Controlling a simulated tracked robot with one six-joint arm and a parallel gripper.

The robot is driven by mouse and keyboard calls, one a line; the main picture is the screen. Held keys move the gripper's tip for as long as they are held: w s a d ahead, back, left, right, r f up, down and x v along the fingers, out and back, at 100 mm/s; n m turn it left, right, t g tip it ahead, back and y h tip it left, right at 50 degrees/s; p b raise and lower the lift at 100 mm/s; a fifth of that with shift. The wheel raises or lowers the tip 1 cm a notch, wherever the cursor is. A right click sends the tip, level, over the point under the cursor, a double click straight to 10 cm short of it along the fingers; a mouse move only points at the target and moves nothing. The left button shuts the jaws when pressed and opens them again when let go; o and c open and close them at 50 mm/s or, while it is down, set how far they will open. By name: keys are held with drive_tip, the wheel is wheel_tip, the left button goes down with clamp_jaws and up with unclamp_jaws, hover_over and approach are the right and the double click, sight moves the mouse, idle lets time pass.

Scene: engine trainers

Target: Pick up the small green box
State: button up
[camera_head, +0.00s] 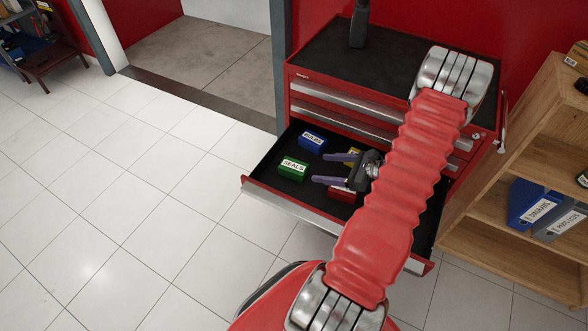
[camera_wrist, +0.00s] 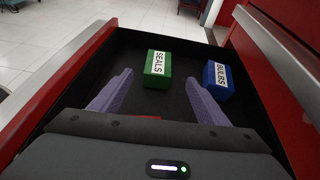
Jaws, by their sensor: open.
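The small green box (camera_head: 292,169), labelled SEALS, lies in the open black-lined drawer (camera_head: 262,178) of the red tool cabinet. In the wrist view the green box (camera_wrist: 157,71) sits ahead of my fingers, between their lines and apart from both. My gripper (camera_head: 318,168) has purple fingers and is open and empty. It is over the drawer, to the right of the green box in the head view. In the wrist view my gripper (camera_wrist: 158,84) shows its fingers spread wide.
A blue box (camera_head: 312,141) labelled BULBS lies behind the green one; in the wrist view it (camera_wrist: 218,78) is near the right finger. A yellow box (camera_head: 354,154) and a red box (camera_head: 341,194) are partly hidden by my gripper. A wooden shelf (camera_head: 486,205) stands right.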

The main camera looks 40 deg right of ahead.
sight(295, 166)
drive_tip(key=x, duration=0.7)
drive_tip(key=shift+w+a+f, duration=0.1)
drive_tip(key=shift+w+a, duration=0.05)
drive_tip(key=shift+w, duration=0.2)
drive_tip(key=shift+x, duration=2.6)
drive_tip(key=shift+a, duration=0.15)
drive_tip(key=shift+c, duration=0.2)
drive_tip(key=c, duration=1.2)
drive_tip(key=shift+o, duration=0.2)
drive_tip(key=shift+r, duration=5.05)
